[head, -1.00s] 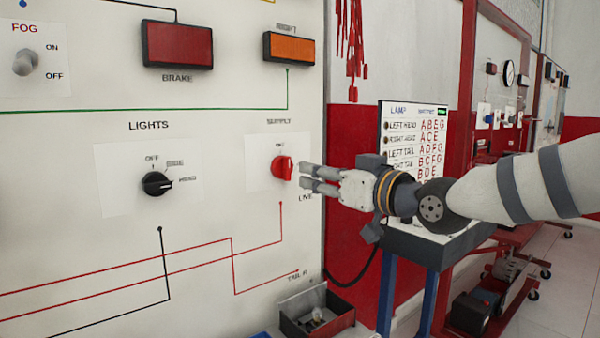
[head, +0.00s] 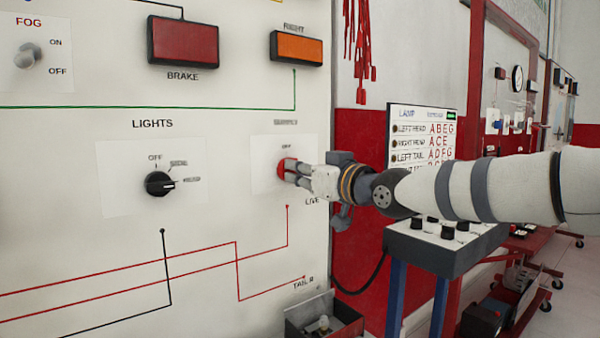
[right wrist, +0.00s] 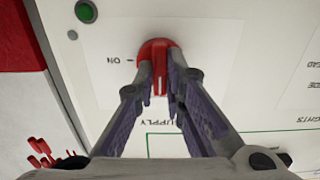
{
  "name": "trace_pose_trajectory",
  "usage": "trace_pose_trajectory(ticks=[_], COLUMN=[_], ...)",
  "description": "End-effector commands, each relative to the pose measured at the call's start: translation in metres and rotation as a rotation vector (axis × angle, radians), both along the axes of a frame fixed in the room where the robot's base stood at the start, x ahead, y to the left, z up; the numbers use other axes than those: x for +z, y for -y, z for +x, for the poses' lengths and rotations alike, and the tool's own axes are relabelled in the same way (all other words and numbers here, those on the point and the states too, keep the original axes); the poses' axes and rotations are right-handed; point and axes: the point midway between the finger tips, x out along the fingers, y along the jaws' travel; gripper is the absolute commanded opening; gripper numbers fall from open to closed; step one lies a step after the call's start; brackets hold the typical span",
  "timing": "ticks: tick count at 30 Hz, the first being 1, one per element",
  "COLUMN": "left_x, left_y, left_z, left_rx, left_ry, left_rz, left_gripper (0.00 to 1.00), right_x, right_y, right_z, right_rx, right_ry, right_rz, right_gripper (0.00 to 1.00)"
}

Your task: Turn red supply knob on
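The red supply knob (head: 283,166) sits on a white square plate at the right part of the upright panel, under a blurred SUPPLY label. My right gripper (head: 296,173) is at the knob, coming from the right. In the right wrist view the knob (right wrist: 157,52) has a raised ridge that points toward the SUPPLY lettering. An ON mark is printed beside the knob. The two fingers of my right gripper (right wrist: 160,78) lie one on each side of the ridge, close against it. The fingers hide part of the knob in the head view. My left gripper is not in view.
A black LIGHTS knob (head: 159,184) is left of the supply knob. Brake (head: 183,41) and orange right lamps (head: 296,48) are above. An open box (head: 322,318) is below the panel. A grey switch stand (head: 446,238) is under my right arm.

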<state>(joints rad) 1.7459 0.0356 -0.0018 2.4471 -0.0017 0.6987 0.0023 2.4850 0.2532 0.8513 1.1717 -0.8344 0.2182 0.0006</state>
Motion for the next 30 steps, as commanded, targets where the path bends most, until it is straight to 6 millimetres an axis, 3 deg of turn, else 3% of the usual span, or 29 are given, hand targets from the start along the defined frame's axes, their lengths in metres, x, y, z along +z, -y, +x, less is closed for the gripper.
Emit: trace_pose_trajectory(ticks=[11,30], left_x=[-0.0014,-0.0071], left_y=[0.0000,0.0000], left_z=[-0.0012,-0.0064], left_rx=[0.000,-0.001], left_ry=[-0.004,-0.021], left_rz=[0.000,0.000], left_gripper=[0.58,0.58], right_x=[-0.0013,-0.0027], right_y=[-0.0001,0.0005], right_z=[0.0002,0.0005], right_rx=[0.001,0.000], right_ry=[-0.048,-0.386], right_rz=[0.066,0.526], right_gripper=[0.00,0.00])
